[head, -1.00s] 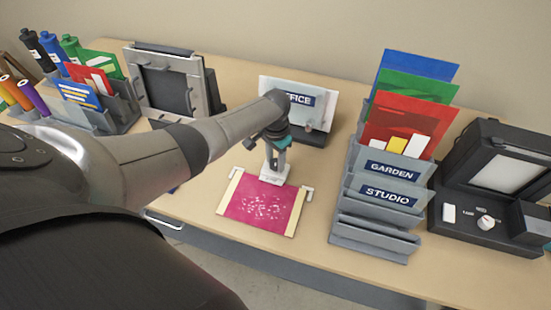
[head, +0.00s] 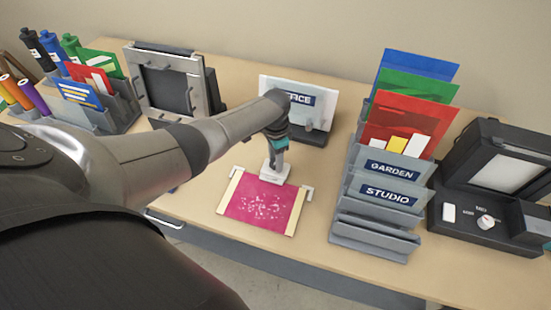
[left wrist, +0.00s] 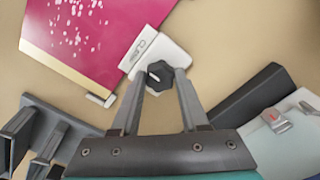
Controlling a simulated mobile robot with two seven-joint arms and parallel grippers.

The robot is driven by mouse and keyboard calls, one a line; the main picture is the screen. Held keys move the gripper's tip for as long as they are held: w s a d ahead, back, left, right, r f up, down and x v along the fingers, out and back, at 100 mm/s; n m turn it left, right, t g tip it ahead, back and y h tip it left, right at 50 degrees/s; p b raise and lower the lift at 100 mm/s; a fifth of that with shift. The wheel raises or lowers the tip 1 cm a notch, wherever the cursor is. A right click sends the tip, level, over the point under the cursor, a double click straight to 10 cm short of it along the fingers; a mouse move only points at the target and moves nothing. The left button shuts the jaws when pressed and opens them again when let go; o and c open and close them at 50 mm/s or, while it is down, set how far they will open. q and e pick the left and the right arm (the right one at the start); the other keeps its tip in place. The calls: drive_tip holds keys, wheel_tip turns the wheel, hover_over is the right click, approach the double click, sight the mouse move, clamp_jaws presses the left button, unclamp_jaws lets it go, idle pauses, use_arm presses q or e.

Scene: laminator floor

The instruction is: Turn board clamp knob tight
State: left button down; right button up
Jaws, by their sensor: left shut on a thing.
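The board (head: 262,206), with a magenta speckled sheet and cream side strips, lies flat on the table. It also shows at the top left of the left wrist view (left wrist: 85,35). A white clamp (head: 266,179) sits at its back edge. The dark lobed clamp knob (left wrist: 160,75) stands on this clamp in the left wrist view. My left gripper (head: 274,167) points down over the clamp. Its two fingers are shut on the knob, one on each side. In the head view the gripper hides the knob. My right gripper is not in view.
A grey sorter (head: 375,232) with GARDEN and STUDIO labels stands to the right, a dark machine (head: 500,170) beyond it. A grey framed panel (head: 165,85) stands back left. The table's front edge is just before the board.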

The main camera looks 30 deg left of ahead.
use_arm(q)
drive_tip(key=shift+c, duration=2.1)
unclamp_jaws()
drive_tip(key=shift+r, duration=0.1)
wheel_tip(320, 180, up, 15)
drive_tip(key=p, duration=0.3)
drive_tip(key=shift+s, duration=0.1)
